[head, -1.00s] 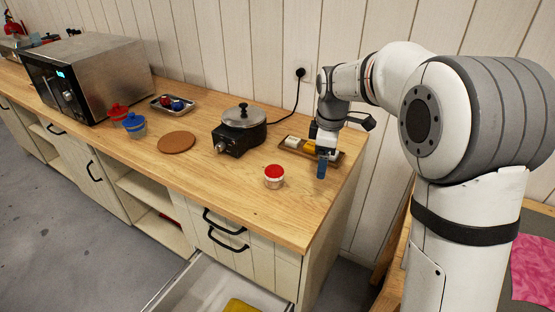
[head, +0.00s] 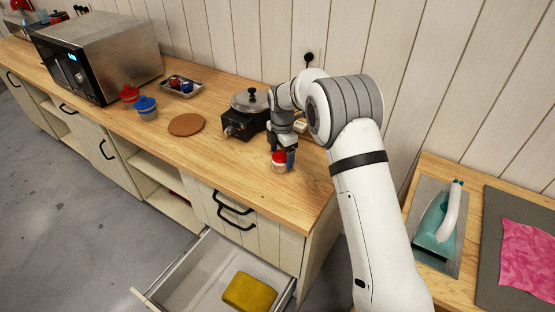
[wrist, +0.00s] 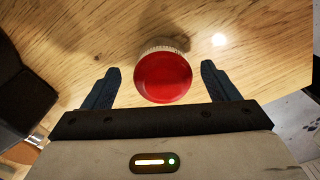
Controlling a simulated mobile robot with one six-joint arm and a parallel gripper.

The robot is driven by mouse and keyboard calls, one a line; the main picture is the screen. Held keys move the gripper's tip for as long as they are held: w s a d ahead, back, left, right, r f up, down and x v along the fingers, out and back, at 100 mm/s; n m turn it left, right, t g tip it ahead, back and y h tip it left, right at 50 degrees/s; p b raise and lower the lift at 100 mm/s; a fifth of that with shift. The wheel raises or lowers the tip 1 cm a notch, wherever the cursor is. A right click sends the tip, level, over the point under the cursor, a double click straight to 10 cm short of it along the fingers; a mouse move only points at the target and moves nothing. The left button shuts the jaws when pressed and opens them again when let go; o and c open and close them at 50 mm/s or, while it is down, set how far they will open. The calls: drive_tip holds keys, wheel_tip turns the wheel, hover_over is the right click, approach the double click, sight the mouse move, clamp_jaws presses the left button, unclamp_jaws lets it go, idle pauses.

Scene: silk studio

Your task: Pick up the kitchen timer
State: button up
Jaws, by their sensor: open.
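The kitchen timer, a small round thing with a red top and a pale ridged side, stands on the wooden counter (head: 240,178). In the head view the timer (head: 279,166) is partly covered by my gripper (head: 284,154). In the wrist view the timer's red top (wrist: 163,78) shows between and slightly beyond the fingertips of my gripper (wrist: 160,72). The two dark blue fingers are wide apart, with a gap on each side of the timer. My gripper is open and holds nothing.
A black hotplate (head: 240,123) with a lidded pan (head: 250,101) stands just left of my gripper. A brown round mat (head: 186,124), blue pot (head: 146,108), red pot (head: 130,94) and microwave (head: 105,57) are farther left. An open drawer (head: 205,268) holds a yellow item (head: 249,291).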

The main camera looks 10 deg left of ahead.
wheel_tip(320, 180, down, 2)
drive_tip(key=shift+f, duration=0.1)
drive_tip(key=c, duration=1)
drive_tip(key=shift+c, duration=0.8)
